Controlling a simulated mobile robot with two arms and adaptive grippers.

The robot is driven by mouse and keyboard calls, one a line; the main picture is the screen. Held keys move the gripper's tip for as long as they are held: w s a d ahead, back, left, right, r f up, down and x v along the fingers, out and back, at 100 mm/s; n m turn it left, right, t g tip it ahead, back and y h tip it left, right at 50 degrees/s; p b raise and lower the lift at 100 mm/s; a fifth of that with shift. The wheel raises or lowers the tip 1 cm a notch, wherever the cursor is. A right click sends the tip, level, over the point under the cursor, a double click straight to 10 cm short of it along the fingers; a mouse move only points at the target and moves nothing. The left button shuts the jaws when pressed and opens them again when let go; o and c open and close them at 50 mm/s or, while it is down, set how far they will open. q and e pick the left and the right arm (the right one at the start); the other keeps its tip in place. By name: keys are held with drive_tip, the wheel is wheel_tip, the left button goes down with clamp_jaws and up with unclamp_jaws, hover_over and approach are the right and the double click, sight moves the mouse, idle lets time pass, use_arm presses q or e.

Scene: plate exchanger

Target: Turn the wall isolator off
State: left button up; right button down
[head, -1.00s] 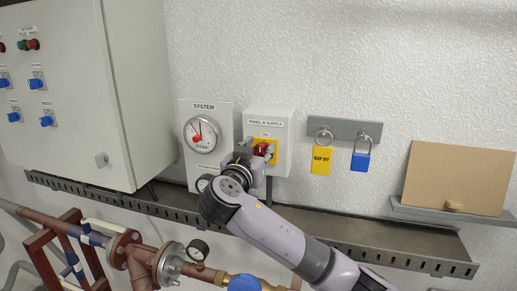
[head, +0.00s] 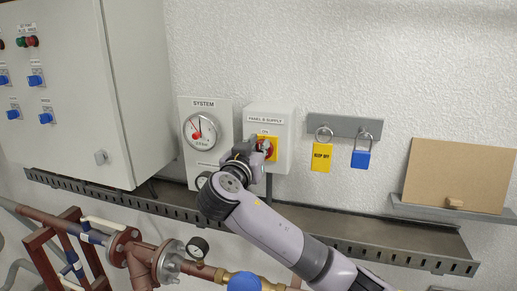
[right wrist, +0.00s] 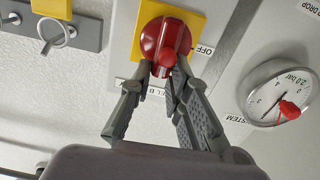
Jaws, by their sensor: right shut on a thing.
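The wall isolator is a light grey box (head: 282,155) labelled "PANEL B SUPPLY", with a red rotary handle on a yellow plate (head: 272,147). "ON" shows above the plate in the head view. In the right wrist view the red handle (right wrist: 165,38) stands on its yellow plate (right wrist: 194,22), with "OFF" lettered beside it. My right gripper (right wrist: 160,76) is shut on the handle, its fingers at the handle's near end. In the head view the right gripper (head: 258,151) partly hides the handle. My left gripper is not in view.
A system pressure gauge (head: 199,131) is close left of the isolator. Right of it, a rack (head: 345,128) holds a yellow tag (head: 322,158) and a blue padlock (head: 361,159). A cable tray (head: 340,228) runs below. A control cabinet (head: 75,100) stands left.

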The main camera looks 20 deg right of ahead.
drive_tip(key=shift+a+f+n+b, duration=0.15)
drive_tip(key=shift+f+n+b, duration=0.1)
drive_tip(key=shift+n+b, duration=0.4)
drive_tip(key=shift+w+a+n+b, duration=0.15)
drive_tip(key=shift+n+b, duration=0.5)
drive_tip(key=shift+b, duration=0.1)
drive_tip(key=shift+w+a+f+n+p, duration=0.3)
drive_tip(key=shift+n+p, duration=0.2)
drive_tip(key=shift+n, duration=1.95)
drive_tip(key=shift+w+a+f+n+p, duration=0.15)
drive_tip(key=shift+f+n+p, duration=0.35)
drive_tip(key=shift+n, duration=1.9)
drive_tip(key=shift+w+a+f+n+p, duration=0.1)
drive_tip(key=shift+a+f+n+p, duration=0.35)
drive_tip(key=shift+n, duration=2)
drive_tip(key=shift+d+r, duration=0.1)
drive_tip(key=shift+d, duration=0.05)
drive_tip(key=c, duration=1.5)
unclamp_jaws()
